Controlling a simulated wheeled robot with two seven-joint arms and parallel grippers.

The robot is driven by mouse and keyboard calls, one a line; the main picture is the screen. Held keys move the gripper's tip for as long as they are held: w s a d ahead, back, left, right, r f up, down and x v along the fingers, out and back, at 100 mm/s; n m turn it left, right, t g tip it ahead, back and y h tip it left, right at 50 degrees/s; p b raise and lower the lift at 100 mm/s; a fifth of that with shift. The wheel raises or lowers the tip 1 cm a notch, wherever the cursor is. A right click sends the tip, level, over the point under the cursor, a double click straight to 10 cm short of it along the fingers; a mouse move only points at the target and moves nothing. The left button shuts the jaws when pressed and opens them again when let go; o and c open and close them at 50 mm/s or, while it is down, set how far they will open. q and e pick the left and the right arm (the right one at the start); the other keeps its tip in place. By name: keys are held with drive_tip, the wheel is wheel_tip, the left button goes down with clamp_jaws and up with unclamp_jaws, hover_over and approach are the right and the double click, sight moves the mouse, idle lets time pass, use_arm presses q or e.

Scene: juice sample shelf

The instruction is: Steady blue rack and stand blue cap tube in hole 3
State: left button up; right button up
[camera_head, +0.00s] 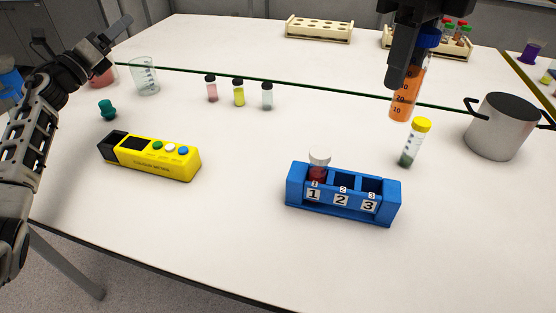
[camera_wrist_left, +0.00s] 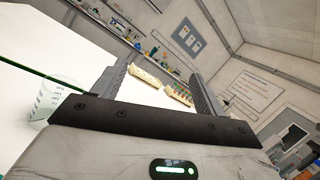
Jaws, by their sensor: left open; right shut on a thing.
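The blue rack (camera_head: 340,209) stands on the white table with holes numbered 1, 2 and 3. A white-capped tube (camera_head: 319,162) with dark red content stands in hole 1; holes 2 and 3 look empty. The blue cap tube (camera_head: 404,98), with orange content, hangs upright, slightly tilted, above the table behind the rack. My right gripper (camera_head: 404,65) is shut on it near its cap. My left gripper (camera_head: 120,35) is at the upper left, far from the rack. In the left wrist view its two fingers (camera_wrist_left: 155,85) are apart with nothing between them.
A yellow-capped tube (camera_head: 415,143) stands right of the rack, near a grey pot (camera_head: 503,126). A yellow device (camera_head: 149,156) lies at left. Small vials (camera_head: 239,93) and a beaker (camera_head: 144,76) stand behind. The table in front of the rack is clear.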

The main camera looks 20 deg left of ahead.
use_arm(q)
drive_tip(key=d+f+m+g+h, duration=0.2)
drive_tip(key=d+m+g+h, duration=0.15)
drive_tip(key=d, duration=0.45)
drive_tip(key=d+f+m+g+h, duration=0.2)
drive_tip(key=d+m+h, duration=0.2)
drive_tip(key=d, duration=0.4)
drive_tip(key=m+g+h, duration=0.2)
drive_tip(key=m+g, duration=1.2)
drive_tip(key=g, duration=0.1)
approach(307, 177)
drive_tip(key=shift+n, duration=0.25)
drive_tip(key=x, duration=0.4)
drive_tip(key=shift+d+r, duration=0.15)
drive_tip(key=shift+d, duration=0.2)
drive_tip(key=shift+s+d+f, duration=0.1)
drive_tip(key=shift+d+f, duration=0.05)
drive_tip(key=shift+f, duration=0.1)
drive_tip(key=x, duration=0.7)
